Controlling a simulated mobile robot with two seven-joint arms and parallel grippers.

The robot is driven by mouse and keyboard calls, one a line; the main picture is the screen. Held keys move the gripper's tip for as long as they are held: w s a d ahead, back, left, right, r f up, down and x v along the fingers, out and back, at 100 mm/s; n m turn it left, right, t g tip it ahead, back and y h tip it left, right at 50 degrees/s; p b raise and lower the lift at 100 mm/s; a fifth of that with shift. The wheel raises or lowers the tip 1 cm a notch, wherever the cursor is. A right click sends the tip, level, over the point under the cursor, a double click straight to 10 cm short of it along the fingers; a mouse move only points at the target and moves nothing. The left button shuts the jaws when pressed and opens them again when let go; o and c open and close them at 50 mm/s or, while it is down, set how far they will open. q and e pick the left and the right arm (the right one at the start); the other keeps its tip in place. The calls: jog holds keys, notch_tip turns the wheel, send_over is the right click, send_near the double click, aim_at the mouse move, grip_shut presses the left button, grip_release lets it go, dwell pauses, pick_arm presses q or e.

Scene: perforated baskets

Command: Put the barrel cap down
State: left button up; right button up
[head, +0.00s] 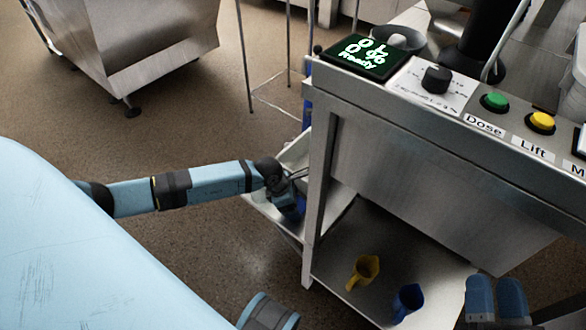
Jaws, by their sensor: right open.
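I cannot pick out the barrel cap with certainty in the head view. My right gripper (496,300) is at the bottom right, its two blue fingers apart, with nothing visible between them. It is in front of the steel stand, to the right of the blue scoop. My left arm reaches in from the left, and its gripper (292,190) is beside the stand's left leg, at a pale bin. The left fingers are partly hidden there, so their opening and any held thing are unclear.
The steel stand (430,165) carries a lit display (362,55), a black knob (436,79), a green button (495,101) and a yellow button (541,121). A yellow scoop (364,271) and a blue scoop (407,300) are on its lower shelf. Open floor lies left.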

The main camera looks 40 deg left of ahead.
pick_arm(q)
jog(key=shift+f+b, duration=0.55)
jog(key=shift+f, duration=1.2)
pick_arm(e)
jog(key=shift+a+f, duration=0.15)
jog(key=shift+f, duration=0.35)
pick_arm(q)
jog(key=shift+f, duration=0.1)
jog(key=o, duration=0.8)
jog(key=shift+c, duration=0.2)
jog(key=shift+r, duration=0.25)
jog(key=p+v, duration=0.2)
jog(key=v, duration=0.2)
jog(key=shift+a+r, duration=0.1)
jog(key=shift+r, duration=0.2)
jog(key=p+v, duration=0.2)
jog(key=v, duration=0.5)
pick_arm(e)
jog(key=shift+w+d+f+g+h, duration=0.1)
jog(key=shift+d+f+g+h, duration=0.25)
jog(key=shift+f, duration=0.25)
jog(key=shift+d+f+g+h, duration=0.3)
jog(key=shift+f, duration=0.3)
jog(key=shift+w+d+f+g+h, duration=0.1)
jog(key=shift+d+f+g+h, duration=0.25)
jog(key=shift+f, duration=0.25)
pick_arm(q)
jog(key=shift+s, duration=0.15)
pick_arm(e)
jog(key=shift+s, duration=0.15)
